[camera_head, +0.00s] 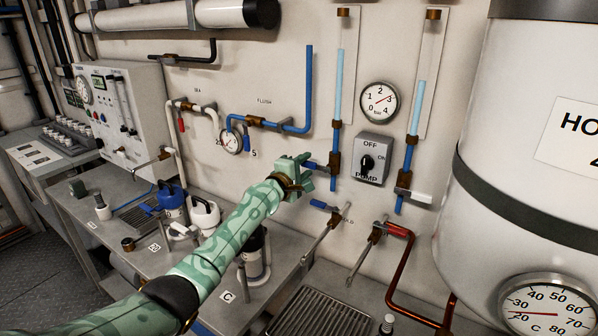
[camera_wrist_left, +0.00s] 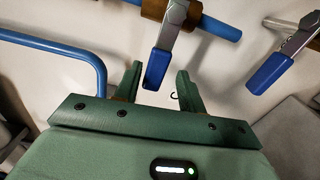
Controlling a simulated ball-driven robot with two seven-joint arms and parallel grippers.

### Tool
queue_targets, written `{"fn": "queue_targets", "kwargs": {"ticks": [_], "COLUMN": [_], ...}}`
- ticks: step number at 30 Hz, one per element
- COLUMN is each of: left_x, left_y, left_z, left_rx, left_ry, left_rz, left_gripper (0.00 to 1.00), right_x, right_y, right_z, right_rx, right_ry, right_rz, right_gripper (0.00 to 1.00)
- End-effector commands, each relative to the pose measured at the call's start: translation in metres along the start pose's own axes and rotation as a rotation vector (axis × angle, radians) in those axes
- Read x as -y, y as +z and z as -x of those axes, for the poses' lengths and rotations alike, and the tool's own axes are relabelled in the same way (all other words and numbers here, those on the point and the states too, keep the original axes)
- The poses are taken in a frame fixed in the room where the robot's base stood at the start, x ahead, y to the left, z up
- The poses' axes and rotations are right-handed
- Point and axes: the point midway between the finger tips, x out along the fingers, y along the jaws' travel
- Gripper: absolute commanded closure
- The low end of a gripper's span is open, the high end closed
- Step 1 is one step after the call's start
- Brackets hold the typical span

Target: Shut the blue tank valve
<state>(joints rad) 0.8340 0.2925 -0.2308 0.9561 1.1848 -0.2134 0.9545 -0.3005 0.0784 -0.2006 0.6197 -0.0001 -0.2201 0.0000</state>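A brass valve (camera_head: 335,163) sits on the vertical blue pipe below the left sight tube. Its blue lever handle (camera_head: 316,165) points left in the head view, partly hidden by my left gripper (camera_head: 303,174). In the left wrist view the blue handle (camera_wrist_left: 155,68) lies between the two green fingertips of my left gripper (camera_wrist_left: 158,82). The fingers are apart, with gaps visible beside the handle, so the gripper is open around it. I cannot tell which valve carries the tank label. My right gripper is not in view.
Just below is another blue-handled lever (camera_head: 322,205), also right of my fingers in the wrist view (camera_wrist_left: 269,72). A bent blue pipe (camera_head: 309,90) runs above left. A pump switch box (camera_head: 369,158) and white-handled valve (camera_head: 413,195) are to the right. The workbench (camera_head: 90,225) is below.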

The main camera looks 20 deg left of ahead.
Motion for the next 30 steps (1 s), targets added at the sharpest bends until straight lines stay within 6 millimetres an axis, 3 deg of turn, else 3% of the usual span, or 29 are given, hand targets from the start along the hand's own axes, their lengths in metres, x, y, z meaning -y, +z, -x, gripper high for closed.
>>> {"fn": "queue_targets", "kwargs": {"ticks": [5, 12, 19, 24, 30], "left_x": [-0.007, -0.007, -0.001, 0.000, 0.002], "left_y": [0.001, 0.000, 0.000, -0.001, -0.001], "left_z": [0.020, 0.084, 0.138, 0.158, 0.163], "left_rx": [0.000, -0.001, -0.001, -0.001, -0.001], "left_ry": [0.001, -0.001, -0.004, -0.003, -0.003], "left_rz": [-0.002, -0.001, -0.001, 0.001, 0.001], "left_gripper": [0.60, 0.60, 0.60, 0.60, 0.60], "right_x": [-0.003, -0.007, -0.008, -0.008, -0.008], "right_y": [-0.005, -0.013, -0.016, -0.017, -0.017], "right_z": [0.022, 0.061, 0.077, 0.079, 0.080], "right_rx": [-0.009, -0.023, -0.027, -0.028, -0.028], "right_ry": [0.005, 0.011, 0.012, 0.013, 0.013], "right_rz": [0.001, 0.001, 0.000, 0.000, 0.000], "right_gripper": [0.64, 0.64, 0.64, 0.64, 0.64]}}
